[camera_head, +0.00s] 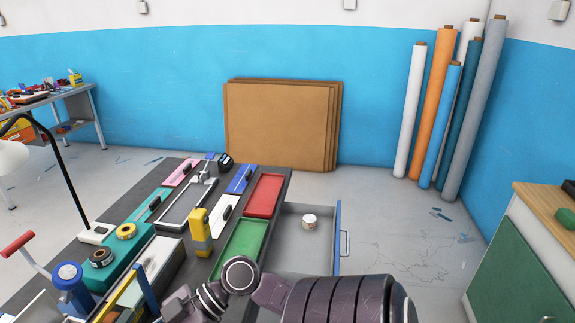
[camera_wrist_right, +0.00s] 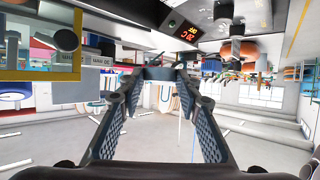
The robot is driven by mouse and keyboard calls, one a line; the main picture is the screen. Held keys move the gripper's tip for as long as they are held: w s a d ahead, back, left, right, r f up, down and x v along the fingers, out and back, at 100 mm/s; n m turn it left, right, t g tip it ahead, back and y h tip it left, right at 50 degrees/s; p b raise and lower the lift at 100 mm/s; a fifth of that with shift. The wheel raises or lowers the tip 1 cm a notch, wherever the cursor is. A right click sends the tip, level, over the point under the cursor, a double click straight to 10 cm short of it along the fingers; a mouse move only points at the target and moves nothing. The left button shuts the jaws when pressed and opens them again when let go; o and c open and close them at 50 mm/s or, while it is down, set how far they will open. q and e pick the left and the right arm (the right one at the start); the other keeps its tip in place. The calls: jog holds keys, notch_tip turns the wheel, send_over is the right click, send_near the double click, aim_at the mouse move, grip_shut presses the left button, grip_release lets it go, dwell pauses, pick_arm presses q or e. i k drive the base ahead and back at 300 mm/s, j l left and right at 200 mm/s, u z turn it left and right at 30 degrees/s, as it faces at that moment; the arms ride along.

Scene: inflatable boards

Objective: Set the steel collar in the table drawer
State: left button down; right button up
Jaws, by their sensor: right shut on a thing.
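The table drawer (camera_head: 302,257) is pulled open at the right side of the dark work table, with a blue front and a grey handle. A small white cylinder (camera_head: 309,222) stands inside it toward the back. My right gripper (camera_wrist_right: 160,82) has its two fingers converging on a small grey piece (camera_wrist_right: 159,73), which looks like the steel collar. Its shape is hard to make out in the right wrist view. In the head view my right arm crosses the bottom, in front of the drawer, and the held piece cannot be made out. My left gripper is not in view.
The table carries a red tray (camera_head: 264,195), a green tray (camera_head: 241,249), a yellow tool (camera_head: 200,232), a teal box with tape rolls and a lamp (camera_head: 65,180). A green cabinet (camera_head: 525,262) stands at right. The drawer floor is mostly bare.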

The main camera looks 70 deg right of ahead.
aim_at(303, 267)
jog(key=k+l, duration=0.1)
jog(key=l, duration=0.3)
jog(key=l+u, duration=0.15)
jog(key=l, duration=0.25)
jog(key=k+l, duration=0.15)
jog(key=l, duration=0.25)
jog(key=k+l+u, duration=0.15)
jog(key=l, duration=0.6)
jog(key=k+l+u, duration=0.15)
jog(key=l, duration=0.25)
